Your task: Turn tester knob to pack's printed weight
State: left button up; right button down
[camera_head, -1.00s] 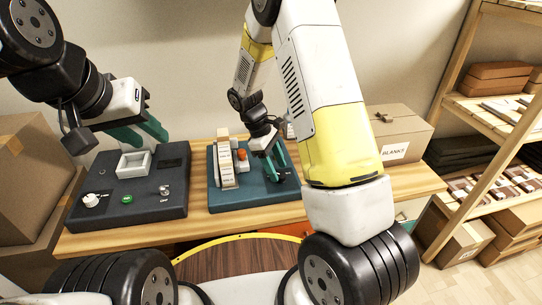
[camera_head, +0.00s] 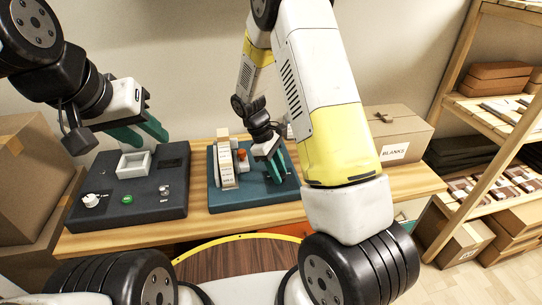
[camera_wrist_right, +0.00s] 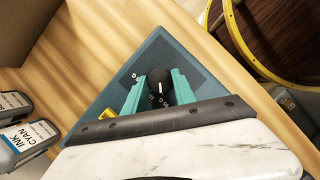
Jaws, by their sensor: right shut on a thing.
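The tester is a blue-teal base (camera_head: 247,198) on the table in the head view; its top also shows in the right wrist view (camera_wrist_right: 110,96). A black round knob (camera_wrist_right: 158,76) with a white pointer line stands on its dark dial plate. The pointer runs roughly up and down in the picture; the dial marks are too small to read. My right gripper (camera_wrist_right: 158,90) is shut on the knob, one teal finger on each side. A pale upright pack (camera_head: 225,163) stands on the base; its print is unreadable. My left gripper (camera_head: 142,136) is open and empty above the dark device.
A dark device (camera_head: 150,210) with a white knob, a green button and a white square frame sits at left. A carton marked BLANKS (camera_head: 402,135) stands behind at right. Ink bottles (camera_wrist_right: 25,140) stand near the base. A stocked shelf is at far right.

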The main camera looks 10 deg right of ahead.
jog(key=m+g+y, duration=0.1)
jog(key=m, duration=0.3)
jog(key=shift+w+d, duration=0.1)
jog(key=shift+d, duration=0.05)
jog(key=m+y, duration=0.1)
jog(key=m, duration=0.1)
jog(key=m+g, duration=0.1)
jog(key=m, duration=0.2)
jog(key=shift+d+y, duration=0.1)
jog(key=shift+y, duration=0.3)
jog(key=shift+m, duration=0.4)
jog(key=c, duration=1)
grip_release()
